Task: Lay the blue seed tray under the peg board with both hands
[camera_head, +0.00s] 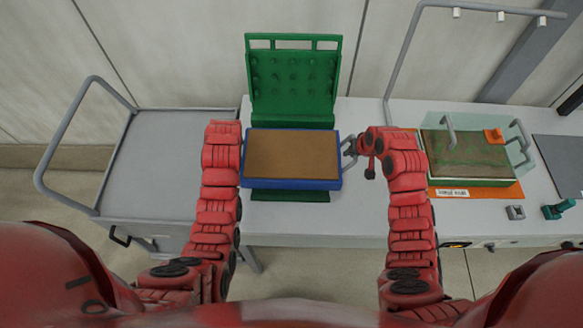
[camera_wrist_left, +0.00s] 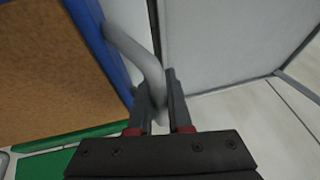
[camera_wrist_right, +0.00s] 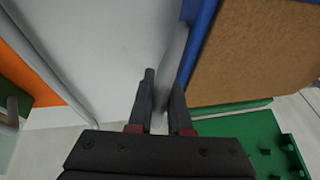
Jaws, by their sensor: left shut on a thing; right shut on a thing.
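The blue seed tray (camera_head: 292,184), filled with brown soil, is level in front of the upright green peg board (camera_head: 293,75). It covers most of the board's green base (camera_head: 290,196), whose front strip shows below it. I cannot tell for sure whether the tray touches the base. My right gripper (camera_head: 351,146) is shut on the tray's grey right handle, also seen in the right wrist view (camera_wrist_right: 174,62). My left gripper (camera_wrist_left: 158,92) is shut on the grey left handle (camera_wrist_left: 140,58); in the head view my left arm hides it.
A grey trolley (camera_head: 160,160) stands at left beside the white table (camera_head: 350,222). A small grey part (camera_head: 515,212) and a teal part (camera_head: 558,210) lie at front right.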

